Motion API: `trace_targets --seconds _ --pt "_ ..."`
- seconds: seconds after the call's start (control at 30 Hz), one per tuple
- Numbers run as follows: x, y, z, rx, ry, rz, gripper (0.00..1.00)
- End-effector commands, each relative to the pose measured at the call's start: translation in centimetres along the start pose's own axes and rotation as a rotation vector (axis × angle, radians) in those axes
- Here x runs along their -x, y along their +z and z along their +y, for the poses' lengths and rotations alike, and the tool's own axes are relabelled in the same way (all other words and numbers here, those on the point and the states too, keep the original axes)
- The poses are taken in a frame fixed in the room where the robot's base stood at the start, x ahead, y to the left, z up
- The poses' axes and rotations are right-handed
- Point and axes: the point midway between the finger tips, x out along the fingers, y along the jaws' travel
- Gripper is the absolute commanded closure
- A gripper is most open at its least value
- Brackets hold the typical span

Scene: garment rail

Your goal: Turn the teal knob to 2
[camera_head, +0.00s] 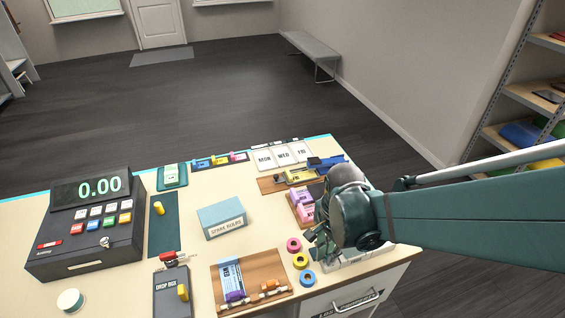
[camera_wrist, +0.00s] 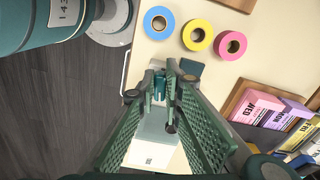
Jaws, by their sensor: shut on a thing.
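My gripper (camera_head: 322,240) is low over the front right of the counter, and its fingers also show in the wrist view (camera_wrist: 163,80). The fingertips are closed around the small teal knob (camera_wrist: 159,88), of which only a part shows between them. Below it lies a pale grey panel (camera_wrist: 158,124) with a white label (camera_wrist: 150,155). The knob's pointer and any number marks cannot be read. In the head view my gripper and arm hide the knob, and only part of a pale panel (camera_head: 352,258) shows beneath.
Blue (camera_head: 307,278), yellow (camera_head: 300,261) and pink (camera_head: 294,244) tape rolls lie just left of my gripper. Pink and purple blocks (camera_head: 302,204) on a wooden tray stand behind it. A "store rules" box (camera_head: 222,218) and a cash register (camera_head: 88,225) are further left.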

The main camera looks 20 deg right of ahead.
Motion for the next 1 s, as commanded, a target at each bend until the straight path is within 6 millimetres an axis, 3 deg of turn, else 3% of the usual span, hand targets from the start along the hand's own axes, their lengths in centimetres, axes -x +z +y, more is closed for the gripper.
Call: trace_targets --seconds 0.4,0.9,0.93,1.0 --pt "0.01 -0.05 -0.29 -0.217 0.0 0.0 1.0" --pt "0.02 -0.06 -0.31 -0.241 0.0 0.0 1.0" --pt "0.02 -0.06 -0.31 -0.241 0.0 0.001 0.86" --pt "0.02 -0.05 -0.3 -0.241 0.0 0.0 0.77"
